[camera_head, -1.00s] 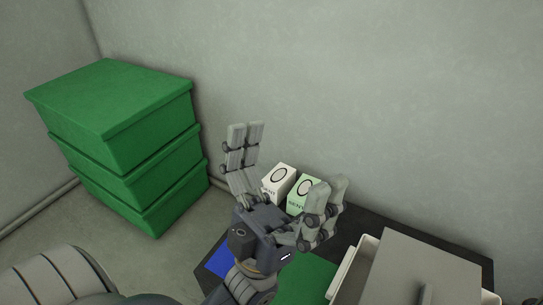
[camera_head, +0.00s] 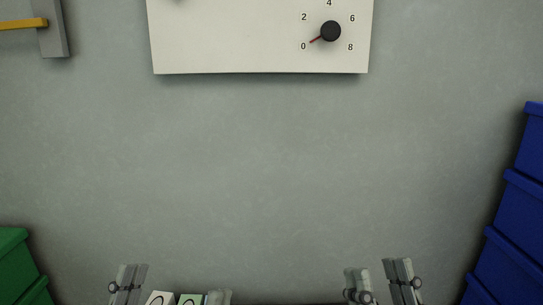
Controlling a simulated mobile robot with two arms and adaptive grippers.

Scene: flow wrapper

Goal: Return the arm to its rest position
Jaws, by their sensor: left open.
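My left gripper (camera_head: 176,281) is at the bottom edge, left of centre, with its fingers spread wide. Only its fingers show. My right gripper (camera_head: 377,268) is at the bottom edge, right of centre. Its fingers point up and stand apart with nothing between them. Both arms are below the picture.
A white panel (camera_head: 250,45) with a black dial (camera_head: 330,31) pointing at 0 is on the grey wall. A yellow lever (camera_head: 22,24) is at top left. Green crates (camera_head: 14,260) stand at lower left, stacked blue crates (camera_head: 510,230) at right. The wall between is clear.

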